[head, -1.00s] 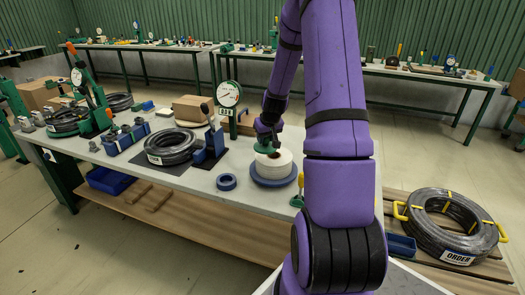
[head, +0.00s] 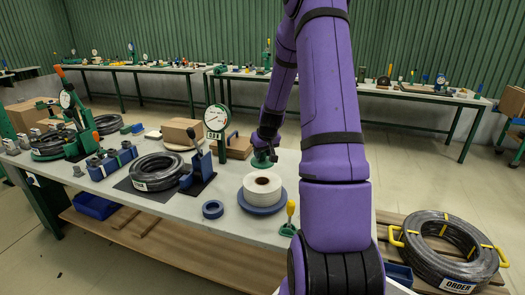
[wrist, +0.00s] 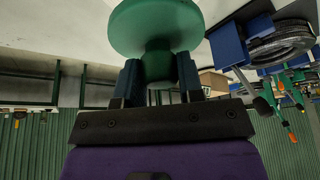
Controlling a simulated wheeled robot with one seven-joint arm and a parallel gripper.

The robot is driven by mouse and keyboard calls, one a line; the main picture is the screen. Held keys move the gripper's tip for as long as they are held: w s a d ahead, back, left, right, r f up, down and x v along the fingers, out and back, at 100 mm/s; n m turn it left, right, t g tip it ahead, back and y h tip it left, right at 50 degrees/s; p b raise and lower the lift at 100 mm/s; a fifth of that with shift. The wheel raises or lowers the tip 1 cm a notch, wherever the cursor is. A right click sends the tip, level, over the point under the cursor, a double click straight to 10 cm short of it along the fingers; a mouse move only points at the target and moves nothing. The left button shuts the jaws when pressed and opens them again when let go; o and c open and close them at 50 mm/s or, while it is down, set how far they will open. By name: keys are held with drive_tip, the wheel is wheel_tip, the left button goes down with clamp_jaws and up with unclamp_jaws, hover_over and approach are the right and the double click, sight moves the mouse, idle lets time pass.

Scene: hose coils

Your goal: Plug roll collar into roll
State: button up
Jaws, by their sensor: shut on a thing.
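The roll (head: 263,186) is white with a dark hole in its top. It lies on a round blue base (head: 262,208) near the right end of the table. My gripper (head: 266,145) is behind the roll, shut on the green roll collar (head: 262,161). In the wrist view the collar (wrist: 155,28) shows as a wide green disc with a narrower stem between my gripper's two fingers (wrist: 159,82). The collar is apart from the roll. Its exact height above the table cannot be told.
A dial gauge (head: 216,118) on a green stand is left of my gripper. A blue ring (head: 213,209) and a yellow-handled tool (head: 290,213) flank the roll's base. A black hose coil (head: 157,171) lies further left. A bound coil (head: 438,246) sits on a pallet at right.

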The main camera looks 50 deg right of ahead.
sight(265, 162)
drive_tip(key=shift+f, duration=2.55)
drive_tip(key=shift+f, duration=1.7)
drive_tip(key=o, duration=1.4)
drive_tip(key=shift+v, duration=2.4)
drive_tip(key=v, duration=1)
drive_tip(key=shift+s+r, duration=0.2)
drive_tip(key=shift+r, duration=0.05)
